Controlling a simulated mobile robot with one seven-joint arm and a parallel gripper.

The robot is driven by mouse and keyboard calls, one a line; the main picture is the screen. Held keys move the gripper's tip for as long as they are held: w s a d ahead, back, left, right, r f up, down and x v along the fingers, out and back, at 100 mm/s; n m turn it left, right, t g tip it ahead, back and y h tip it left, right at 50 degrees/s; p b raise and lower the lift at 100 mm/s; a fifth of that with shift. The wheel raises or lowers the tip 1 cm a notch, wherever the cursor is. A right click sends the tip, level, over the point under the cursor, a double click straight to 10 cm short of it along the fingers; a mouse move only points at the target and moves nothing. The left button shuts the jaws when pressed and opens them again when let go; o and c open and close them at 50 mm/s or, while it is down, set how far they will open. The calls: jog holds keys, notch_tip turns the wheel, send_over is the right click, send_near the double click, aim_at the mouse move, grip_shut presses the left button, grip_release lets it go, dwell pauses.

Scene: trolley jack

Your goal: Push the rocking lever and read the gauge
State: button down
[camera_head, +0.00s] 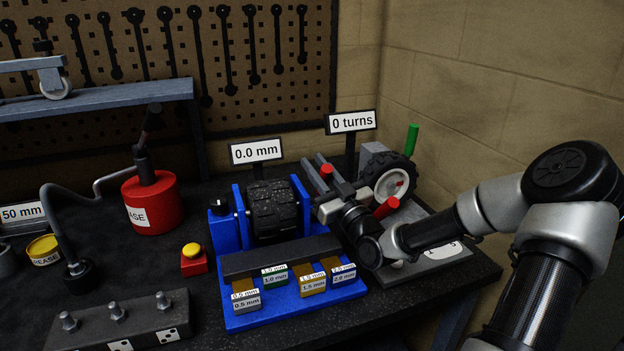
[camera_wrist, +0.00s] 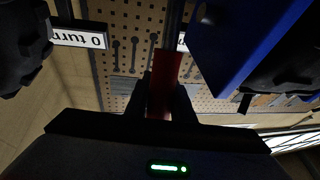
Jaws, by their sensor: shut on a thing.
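My gripper (camera_wrist: 164,95) is shut on a dark red handle (camera_wrist: 165,70) that stands between its fingers in the wrist view. In the head view a red end (camera_head: 326,172) shows at my gripper (camera_head: 335,190), just right of the blue stand (camera_head: 239,246); the fingers' contact is hard to make out there. The stand holds a black tyre (camera_head: 272,212) between blue uprights. The gauge sign (camera_head: 255,152) above the tyre reads 0.0 mm. Another sign (camera_head: 351,122) reads 0 turns.
A wheel with a white hub (camera_head: 393,183) and a red grip (camera_head: 386,208) stand close to my wrist. Labelled gauge blocks (camera_head: 275,274) lie at the stand's front. A red grease can (camera_head: 151,203) and yellow-topped button (camera_head: 193,258) are left. A wall rises at right.

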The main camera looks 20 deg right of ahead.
aim_at(327, 182)
jog(key=shift+s+f+t+b, duration=0.1)
jog(key=shift+s+t+b, duration=0.3)
jog(key=shift+s, duration=0.15)
jog(key=c, duration=1.5)
grip_release()
jog(key=shift+c, duration=0.2)
jog(key=shift+s+f, duration=0.1)
jog(key=v, duration=0.4)
jog(key=shift+d, duration=0.1)
jog(key=s+d, duration=0.2)
jog(key=s, duration=1)
jog(key=shift+s+d+p, duration=0.25)
jog(key=shift+d+p, duration=0.05)
jog(key=shift+p, duration=0.05)
